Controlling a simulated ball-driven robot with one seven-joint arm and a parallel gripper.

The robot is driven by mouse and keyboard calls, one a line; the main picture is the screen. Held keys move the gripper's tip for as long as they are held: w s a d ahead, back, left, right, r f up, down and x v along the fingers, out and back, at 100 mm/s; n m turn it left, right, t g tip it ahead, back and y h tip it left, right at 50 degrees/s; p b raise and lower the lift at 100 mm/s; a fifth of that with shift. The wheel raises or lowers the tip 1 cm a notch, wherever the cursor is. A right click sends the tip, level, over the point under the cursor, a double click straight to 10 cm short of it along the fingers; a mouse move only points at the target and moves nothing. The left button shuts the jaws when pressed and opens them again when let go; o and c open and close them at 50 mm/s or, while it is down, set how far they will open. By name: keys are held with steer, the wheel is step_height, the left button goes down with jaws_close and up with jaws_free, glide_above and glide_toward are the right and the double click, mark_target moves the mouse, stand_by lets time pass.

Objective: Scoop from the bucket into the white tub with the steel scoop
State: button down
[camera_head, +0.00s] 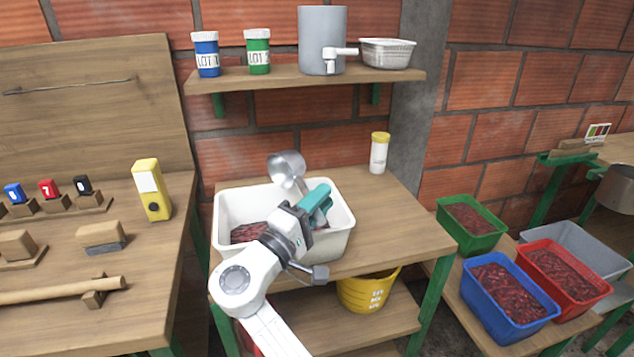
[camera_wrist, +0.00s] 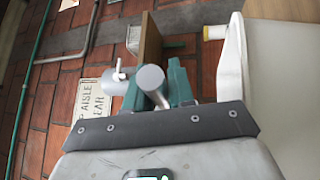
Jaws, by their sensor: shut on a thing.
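The steel scoop (camera_head: 286,168) is up above the back of the white tub (camera_head: 342,240); I cannot tell whether its bowl holds anything. My gripper (camera_head: 316,200), with teal fingers, is over the tub and shut on the scoop's handle. In the wrist view a grey round handle (camera_wrist: 150,79) shows between the teal fingers. The tub stands on the wooden bench and has dark red material (camera_head: 247,232) inside. My arm hides part of the tub's front and inside. The yellow bucket (camera_head: 362,294) stands on the lower shelf, under the bench; its contents are not visible.
A white bottle with a yellow lid (camera_head: 379,153) stands behind the tub. The wall shelf (camera_head: 300,78) above bears a steel urn, two lot jars and a basket. Green (camera_head: 470,222), blue (camera_head: 506,298) and red crates stand right. The bench right of the tub is clear.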

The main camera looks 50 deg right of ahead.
steer(key=r+y+p, duration=0.1)
steer(key=y+p, duration=0.1)
steer(key=p, duration=0.1)
steer(key=r+y+p, duration=0.1)
steer(key=p, duration=0.2)
steer(key=shift+d+y, duration=0.4)
steer(key=d+y+p, duration=0.1)
steer(key=y+p, duration=0.4)
steer(key=p, duration=0.1)
steer(key=d+y+p, duration=0.1)
steer(key=y+p, duration=0.4)
steer(key=p, duration=0.1)
steer(key=d+f+y+p, duration=0.1)
steer(key=y+p, duration=0.3)
steer(key=p, duration=0.3)
steer(key=shift+d+g+y, duration=0.3)
steer(key=shift+y, duration=0.1)
